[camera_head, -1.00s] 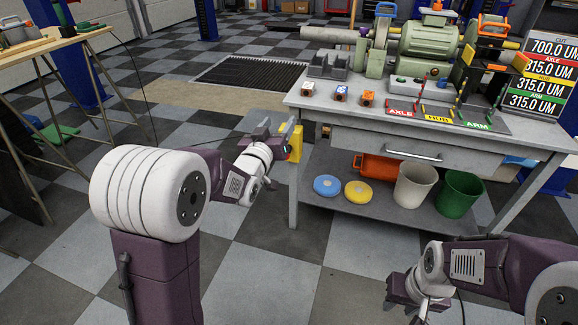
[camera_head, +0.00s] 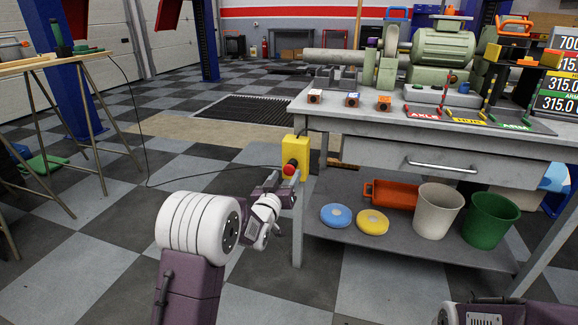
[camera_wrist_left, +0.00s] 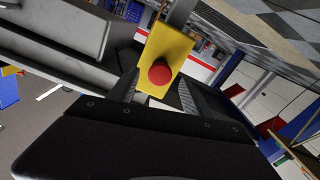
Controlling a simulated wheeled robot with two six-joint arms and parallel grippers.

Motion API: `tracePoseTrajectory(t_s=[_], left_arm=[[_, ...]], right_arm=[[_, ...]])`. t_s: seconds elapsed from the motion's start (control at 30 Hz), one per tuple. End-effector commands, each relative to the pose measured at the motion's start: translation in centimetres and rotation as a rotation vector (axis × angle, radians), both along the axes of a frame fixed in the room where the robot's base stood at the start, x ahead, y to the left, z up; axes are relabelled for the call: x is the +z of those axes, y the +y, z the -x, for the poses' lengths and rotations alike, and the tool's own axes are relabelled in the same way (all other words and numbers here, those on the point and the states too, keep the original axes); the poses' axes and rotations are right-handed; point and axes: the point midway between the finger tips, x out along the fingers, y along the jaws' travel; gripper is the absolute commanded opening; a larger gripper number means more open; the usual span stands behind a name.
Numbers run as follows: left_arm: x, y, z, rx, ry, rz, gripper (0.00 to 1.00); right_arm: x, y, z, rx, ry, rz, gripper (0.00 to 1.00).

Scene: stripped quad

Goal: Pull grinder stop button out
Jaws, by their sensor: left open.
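The stop button (camera_head: 290,168) is a red knob on the front of a yellow box (camera_head: 297,150) at the left end of the workbench. In the left wrist view the red button (camera_wrist_left: 160,74) and the yellow box (camera_wrist_left: 173,45) are at upper centre. My left gripper (camera_head: 283,181) is open just in front of and below the button. In the left wrist view its two fingers (camera_wrist_left: 158,92) lie on either side of the button, with nothing visibly held; contact cannot be told. The green grinder (camera_head: 443,48) stands on the bench top. My right gripper is out of view.
The grey workbench (camera_head: 365,133) carries several small blocks and coloured labels on top. Its lower shelf holds a blue disc (camera_head: 336,215), a yellow disc (camera_head: 372,222), an orange container (camera_head: 394,194) and two bins. A cable runs left from the yellow box. Floor left of the bench is open.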

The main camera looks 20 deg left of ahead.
Motion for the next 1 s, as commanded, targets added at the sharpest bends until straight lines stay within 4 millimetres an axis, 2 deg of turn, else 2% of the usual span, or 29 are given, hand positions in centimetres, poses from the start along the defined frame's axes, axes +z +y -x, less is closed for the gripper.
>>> tracePoseTrajectory(t_s=[0.03,0.1,0.17,0.3,0.57,0.77,0.8,1.0], left_arm=[[0.8,-0.1,-1.0,-0.001,0.003,0.000,0.57],[0.6,-0.1,-2.1,0.001,0.002,0.000,0.57],[-0.1,-0.1,-2.9,0.000,-0.003,0.000,0.57],[-0.1,-0.1,-4.0,0.000,-0.001,0.000,0.57],[0.0,-0.1,-4.2,0.000,0.000,0.000,0.57],[0.0,-0.1,-4.2,0.000,0.000,0.000,0.04],[0.0,-0.1,-4.2,0.000,0.000,0.000,0.00],[0.0,-0.1,-4.2,0.000,0.000,0.000,0.00]], right_arm=[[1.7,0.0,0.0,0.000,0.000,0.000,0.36],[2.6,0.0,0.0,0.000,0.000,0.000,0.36],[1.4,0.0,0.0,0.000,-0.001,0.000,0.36],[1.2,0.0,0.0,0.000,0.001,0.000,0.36],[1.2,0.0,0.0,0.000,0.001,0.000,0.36],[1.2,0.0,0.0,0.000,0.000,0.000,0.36],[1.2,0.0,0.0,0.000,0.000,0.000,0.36],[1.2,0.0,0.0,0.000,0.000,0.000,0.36]])
